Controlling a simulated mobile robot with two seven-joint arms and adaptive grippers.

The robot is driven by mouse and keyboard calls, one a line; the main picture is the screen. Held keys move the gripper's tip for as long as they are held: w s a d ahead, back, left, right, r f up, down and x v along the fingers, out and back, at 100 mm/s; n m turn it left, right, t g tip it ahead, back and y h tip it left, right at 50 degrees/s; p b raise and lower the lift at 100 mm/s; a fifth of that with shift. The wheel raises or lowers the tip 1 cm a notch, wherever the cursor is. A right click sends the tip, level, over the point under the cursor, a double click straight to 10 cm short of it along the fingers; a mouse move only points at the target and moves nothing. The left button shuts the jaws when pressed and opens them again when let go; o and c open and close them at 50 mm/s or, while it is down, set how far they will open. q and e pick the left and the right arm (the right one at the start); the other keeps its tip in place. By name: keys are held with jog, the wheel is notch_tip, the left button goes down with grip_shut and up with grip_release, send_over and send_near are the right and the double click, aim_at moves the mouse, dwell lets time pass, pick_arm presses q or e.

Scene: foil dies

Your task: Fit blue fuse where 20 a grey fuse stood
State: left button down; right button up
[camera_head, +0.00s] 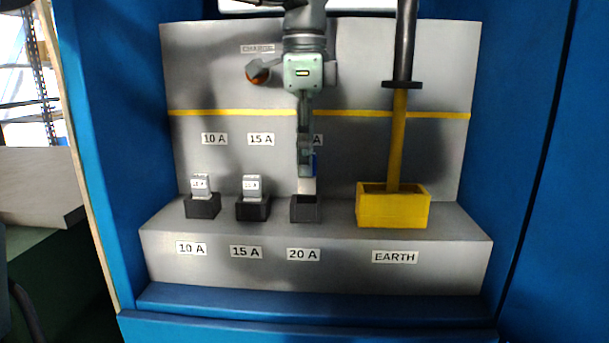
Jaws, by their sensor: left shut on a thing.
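My left gripper (305,168) comes down from the top and is shut on the blue fuse (314,164), mostly hidden behind the fingers. It is directly over the black 20 A holder (306,210). A pale part shows below the fingertips, close to the holder's top; I cannot tell whether it touches or enters it. Grey fuses stand upright in the 10 A holder (202,207) and the 15 A holder (252,209). The 20 A label (303,254) is on the ledge front. My right gripper is not in view.
A yellow EARTH box (392,211) with an upright yellow and black rod (399,130) stands right of the 20 A holder. A knob with an orange part (257,73) sits below the CHARGE label, left of my gripper. Blue cabinet walls (545,130) enclose the panel.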

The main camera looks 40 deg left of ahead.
aim_at(304, 179)
pick_arm(q)
notch_tip(304, 179, down, 4)
jog(key=shift+r, duration=0.1)
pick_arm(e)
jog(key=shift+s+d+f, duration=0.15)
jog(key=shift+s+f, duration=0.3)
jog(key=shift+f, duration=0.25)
